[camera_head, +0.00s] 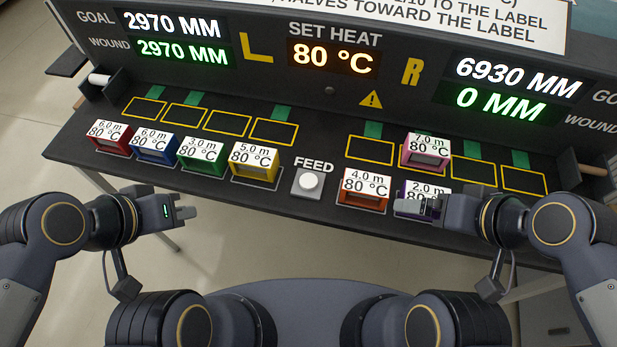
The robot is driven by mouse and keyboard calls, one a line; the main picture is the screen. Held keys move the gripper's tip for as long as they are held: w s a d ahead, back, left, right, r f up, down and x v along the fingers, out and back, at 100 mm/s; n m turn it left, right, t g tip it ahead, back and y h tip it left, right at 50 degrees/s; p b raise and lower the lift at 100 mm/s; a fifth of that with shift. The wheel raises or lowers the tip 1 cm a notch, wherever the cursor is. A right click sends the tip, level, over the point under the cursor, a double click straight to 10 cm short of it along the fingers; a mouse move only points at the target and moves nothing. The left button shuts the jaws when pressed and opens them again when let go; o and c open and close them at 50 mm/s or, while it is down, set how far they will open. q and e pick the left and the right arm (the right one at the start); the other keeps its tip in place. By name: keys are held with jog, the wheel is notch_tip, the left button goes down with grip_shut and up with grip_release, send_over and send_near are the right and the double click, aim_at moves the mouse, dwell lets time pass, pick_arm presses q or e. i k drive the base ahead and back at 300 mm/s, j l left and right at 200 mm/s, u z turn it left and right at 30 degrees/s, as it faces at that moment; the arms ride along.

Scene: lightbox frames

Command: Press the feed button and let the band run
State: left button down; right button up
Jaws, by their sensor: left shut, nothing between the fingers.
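The white round FEED button (309,181) sits on a grey base at the front middle of the dark bench. My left gripper (192,212) is shut and empty, in front of the bench edge, left of the button and apart from it. My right gripper (430,207) is at the purple cartridge (428,188) marked 2.0 m, right of the button; its fingers overlap the cartridge, and I cannot tell whether they grip it. The pink cartridge (424,154) marked 7.0 m stands at an outlined slot on the right. The left display (184,52) reads goal 2970, wound 2970; the right display (502,103) reads wound 0.
Red (109,138), blue (155,148), green (202,156) and yellow (254,163) cartridges stand left of the button. An orange cartridge (362,190) stands just right of it. The left outlined slots (227,123) are empty. The heat display (332,58) reads 80 °C.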

aim_at(307, 181)
jog(key=l+u, duration=0.4)
jog(key=k+l+u, duration=0.15)
jog(key=u, duration=0.3)
jog(key=k+l+u, duration=0.15)
jog(key=u, duration=0.25)
